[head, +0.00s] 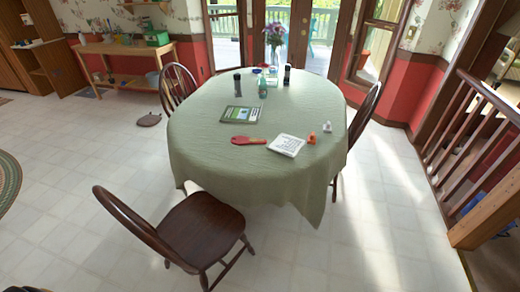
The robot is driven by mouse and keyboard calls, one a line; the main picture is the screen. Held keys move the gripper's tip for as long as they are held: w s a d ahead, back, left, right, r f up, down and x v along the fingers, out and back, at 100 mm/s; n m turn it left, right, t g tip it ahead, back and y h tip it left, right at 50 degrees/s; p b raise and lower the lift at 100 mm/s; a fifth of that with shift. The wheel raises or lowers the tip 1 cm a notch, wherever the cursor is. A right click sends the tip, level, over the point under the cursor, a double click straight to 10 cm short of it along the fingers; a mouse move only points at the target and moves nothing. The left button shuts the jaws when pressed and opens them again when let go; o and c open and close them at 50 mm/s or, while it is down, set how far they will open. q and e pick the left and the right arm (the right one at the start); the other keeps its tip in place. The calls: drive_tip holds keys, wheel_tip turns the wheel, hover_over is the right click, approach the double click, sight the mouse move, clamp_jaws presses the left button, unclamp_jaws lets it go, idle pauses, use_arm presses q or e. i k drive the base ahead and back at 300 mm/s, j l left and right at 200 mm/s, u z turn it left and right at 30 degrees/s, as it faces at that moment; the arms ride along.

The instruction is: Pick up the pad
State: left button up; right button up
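A white square pad-like thing (286,145) with dark print lies flat on the table's green cloth, right of the middle and toward the near side. A flat thing with a green and white face and a dark rim (241,114) lies further back and to the left. I cannot tell for sure which of these is the pad. Neither gripper can be made out. Only a small dark shape shows at the bottom left edge, too little to identify.
The oval table (205,150) also holds a red paddle (248,140), an orange item (312,138), a small white item (327,127), dark cylinders and a flower vase. A chair (200,225) blocks the near left; others flank the table. Floor is clear at the near right.

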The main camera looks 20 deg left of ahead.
sight(311, 139)
drive_tip(key=i+l+z, duration=0.35)
drive_tip(key=i+z, duration=0.35)
drive_tip(key=i, duration=0.2)
drive_tip(key=i+l+z, duration=0.1)
drive_tip(key=i+z, duration=0.25)
drive_tip(key=i, duration=0.15)
